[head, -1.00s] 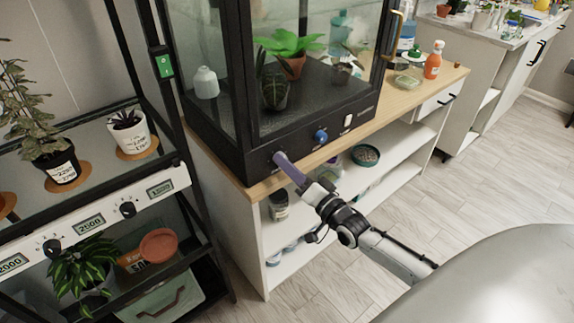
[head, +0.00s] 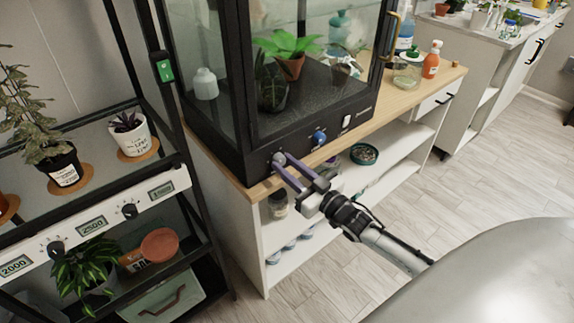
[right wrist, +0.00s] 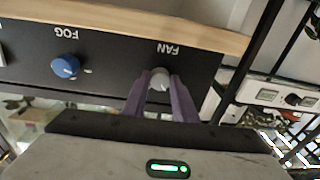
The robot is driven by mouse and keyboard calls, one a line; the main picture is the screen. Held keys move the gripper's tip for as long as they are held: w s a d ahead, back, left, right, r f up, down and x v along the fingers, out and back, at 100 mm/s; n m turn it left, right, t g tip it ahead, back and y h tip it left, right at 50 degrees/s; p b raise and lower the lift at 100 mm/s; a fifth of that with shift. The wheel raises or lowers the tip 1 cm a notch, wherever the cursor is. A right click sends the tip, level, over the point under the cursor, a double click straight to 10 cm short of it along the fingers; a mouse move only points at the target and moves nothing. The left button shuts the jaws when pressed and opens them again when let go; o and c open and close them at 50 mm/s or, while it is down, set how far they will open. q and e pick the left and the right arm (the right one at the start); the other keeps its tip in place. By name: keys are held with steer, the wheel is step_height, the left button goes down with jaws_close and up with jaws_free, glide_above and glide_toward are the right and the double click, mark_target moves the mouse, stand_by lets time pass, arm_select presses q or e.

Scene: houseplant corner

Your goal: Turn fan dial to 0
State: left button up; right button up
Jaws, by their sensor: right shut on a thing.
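The fan dial is a small grey knob on the black front panel of the glass cabinet. It shows in the head view (head: 277,158) and, under the upside-down word FAN, in the right wrist view (right wrist: 159,77). My right gripper (head: 281,160) is at the panel, its two purple fingers shut on the dial from either side. In the right wrist view the fingertips (right wrist: 160,84) flank the dial. The dial's pointer and any scale marks are too small or hidden to read. My left gripper is not in view.
A blue FOG dial (head: 319,137) and a white switch (head: 346,121) sit to the right on the same panel. The cabinet stands on a wooden-topped shelf unit (head: 262,187). A plant rack with its own black knobs (head: 130,211) is at left. Open floor lies at right.

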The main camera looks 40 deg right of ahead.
steer(key=n, duration=0.6)
steer(key=shift+y+p, duration=0.3)
steer(key=shift+p, duration=0.1)
steer(key=n, duration=0.5)
steer(key=shift+g, duration=0.4)
steer(key=o, duration=1)
steer(key=shift+d+r, duration=0.1)
steer(key=shift+o, duration=0.2)
steer(key=s+d, duration=0.1)
steer(key=s, duration=0.9)
steer(key=shift+s+d, duration=0.15)
steer(key=shift+d, duration=0.15)
